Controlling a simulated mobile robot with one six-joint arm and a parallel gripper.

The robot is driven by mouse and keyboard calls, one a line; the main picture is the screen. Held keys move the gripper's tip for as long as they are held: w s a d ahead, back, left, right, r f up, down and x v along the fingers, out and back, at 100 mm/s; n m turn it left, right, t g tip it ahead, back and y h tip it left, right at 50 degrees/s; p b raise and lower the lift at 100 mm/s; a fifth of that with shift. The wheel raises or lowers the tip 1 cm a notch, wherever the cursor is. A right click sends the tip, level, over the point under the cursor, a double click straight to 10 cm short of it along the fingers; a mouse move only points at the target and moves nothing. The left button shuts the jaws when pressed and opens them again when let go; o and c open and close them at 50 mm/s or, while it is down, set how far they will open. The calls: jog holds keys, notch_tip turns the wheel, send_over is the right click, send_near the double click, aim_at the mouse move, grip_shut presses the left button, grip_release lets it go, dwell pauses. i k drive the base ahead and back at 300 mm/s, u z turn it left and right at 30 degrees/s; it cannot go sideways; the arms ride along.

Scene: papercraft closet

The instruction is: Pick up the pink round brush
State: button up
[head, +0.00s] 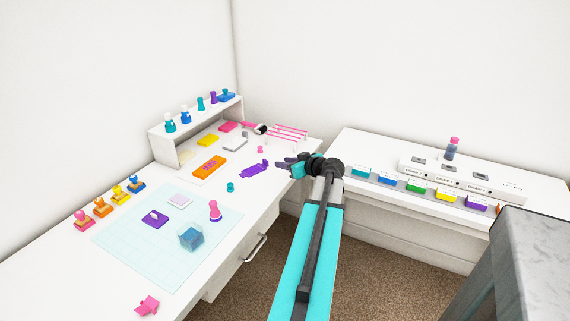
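A pink upright tool with a rounded knob and a wide round base (215,211) stands on the pale grid mat (120,245) on the left desk. It looks like the pink round brush, but its bristles cannot be made out. My gripper (285,168) is over the right edge of that desk, up and to the right of the pink tool and well apart from it. Its dark fingers point left and look spread, with nothing seen between them. A thin pink-handled item with a black and white end (260,129) lies at the back of the desk.
A clear blue box (191,237) stands just below the pink tool, and a purple block (155,218) lies to its left. A purple piece (254,169) lies near my gripper. Several stamps line the left side. A second table (375,206) is at right, with carpet between.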

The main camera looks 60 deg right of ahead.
aim_at(216, 215)
jog(key=k, duration=1)
